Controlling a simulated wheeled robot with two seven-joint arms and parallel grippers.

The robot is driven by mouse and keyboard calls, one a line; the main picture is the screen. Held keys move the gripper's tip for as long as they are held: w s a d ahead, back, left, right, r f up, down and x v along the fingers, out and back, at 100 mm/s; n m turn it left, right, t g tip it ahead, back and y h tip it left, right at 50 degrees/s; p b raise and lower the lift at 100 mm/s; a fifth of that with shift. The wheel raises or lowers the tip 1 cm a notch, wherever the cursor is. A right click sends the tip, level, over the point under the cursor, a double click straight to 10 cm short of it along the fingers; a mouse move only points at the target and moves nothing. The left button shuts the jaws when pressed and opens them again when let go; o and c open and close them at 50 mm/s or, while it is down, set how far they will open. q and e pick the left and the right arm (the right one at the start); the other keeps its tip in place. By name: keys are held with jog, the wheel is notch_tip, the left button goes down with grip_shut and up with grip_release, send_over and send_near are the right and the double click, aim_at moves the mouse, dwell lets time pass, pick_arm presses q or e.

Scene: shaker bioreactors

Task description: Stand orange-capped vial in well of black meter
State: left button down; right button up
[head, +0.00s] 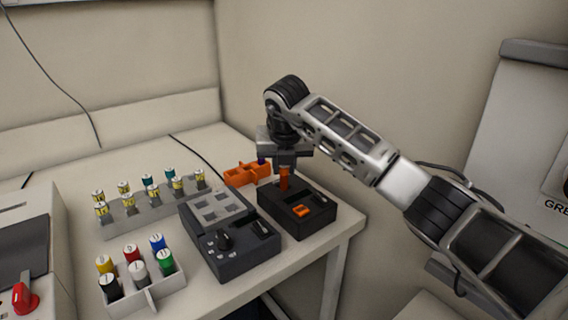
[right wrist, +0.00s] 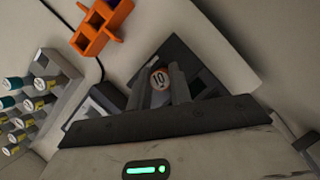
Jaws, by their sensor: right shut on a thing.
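The black meter (head: 318,222) sits near the right edge of the table and has an orange part on its top. My right gripper (head: 284,166) points down over the meter's far end and is shut on the orange-capped vial (head: 284,182). The vial looks upright, with its lower end at the meter's well; I cannot tell how deep it sits. In the right wrist view the round cap top marked 10 (right wrist: 158,78) shows between the fingers, with the black meter (right wrist: 203,78) beneath. The well is hidden. My left gripper is not in view.
An orange rack (head: 246,174) stands just behind the meter. A dark grey device (head: 237,252) with a knob stands close to its left. A grey rack (head: 131,228) of vials and a white tray (head: 158,291) of coloured-capped vials are farther left. A wall is behind.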

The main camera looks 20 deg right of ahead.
jog(key=shift+f+b, duration=0.4)
jog(key=shift+f, duration=0.35)
jog(key=shift+f, duration=0.15)
jog(key=o, duration=1)
jog(key=shift+r+p, duration=0.95)
jog(key=shift+r, duration=0.65)
jog(key=shift+r+p, duration=1.25)
jog(key=shift+r, duration=0.75)
